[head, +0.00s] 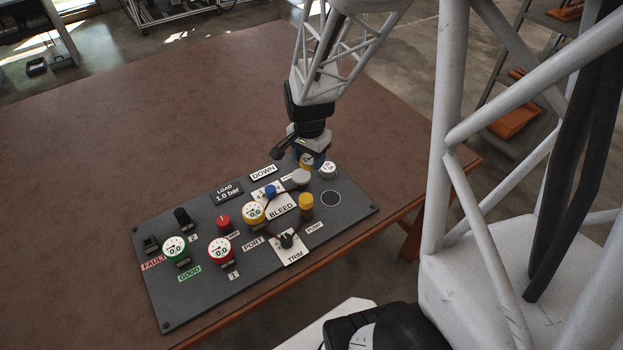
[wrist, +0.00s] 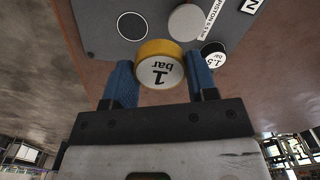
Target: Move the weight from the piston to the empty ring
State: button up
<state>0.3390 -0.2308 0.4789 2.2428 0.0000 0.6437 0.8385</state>
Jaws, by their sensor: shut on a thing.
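The weight (wrist: 160,66) is a yellow-rimmed disc with a white face reading "1 bar". My gripper (head: 308,156) is shut on it; in the wrist view its blue fingers (wrist: 159,84) sit on either side. In the head view the weight (head: 306,165) is partly hidden by the gripper, beyond the piston. The piston (head: 300,177) has a bare grey round top, also seen in the wrist view (wrist: 187,22). The empty ring (head: 331,198) is a black disc with a white outline near the panel's right end; it also shows in the wrist view (wrist: 132,26).
The dark panel (head: 200,284) carries gauges, knobs and labels to the left. The brown table (head: 90,150) is clear beyond it.

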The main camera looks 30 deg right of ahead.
jog(key=s+f, duration=0.2)
jog(key=s, duration=0.4)
jog(key=s+a+f, duration=0.1)
jog(key=s+f, duration=0.2)
jog(key=s, duration=0.3)
jog(key=s+a+f, duration=0.1)
jog(key=s+f, duration=0.2)
jog(key=s, duration=0.3)
jog(key=shift+s+a+f, duration=0.1)
jog(key=shift+s+a, duration=0.05)
jog(key=shift+s, duration=0.2)
send_over(331, 198)
jog(key=shift+f, duration=0.75)
jog(key=shift+f, duration=1.75)
jog(key=shift+f, duration=0.2)
jog(key=o, duration=1.1)
